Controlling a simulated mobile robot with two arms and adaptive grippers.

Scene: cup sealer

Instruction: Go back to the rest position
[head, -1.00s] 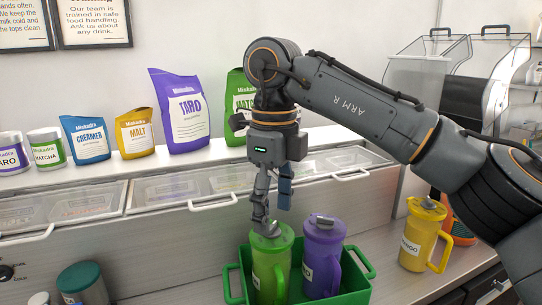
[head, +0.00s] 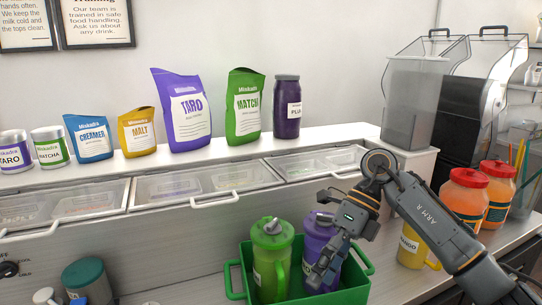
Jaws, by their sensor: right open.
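My right gripper (head: 318,276) is open and empty. It is in front of the purple pitcher (head: 318,234), which it partly hides; I cannot tell whether they touch. The green pitcher (head: 270,262) stands upright just to the left, in the same green crate (head: 236,284). My right arm reaches in from the lower right. My left gripper is not in view.
A yellow pitcher (head: 408,248) stands right of the crate, partly behind my arm. Two orange jars with red lids (head: 465,196) stand further right. Lidded bins (head: 185,184) run behind the crate. Powder bags (head: 188,115) line the shelf.

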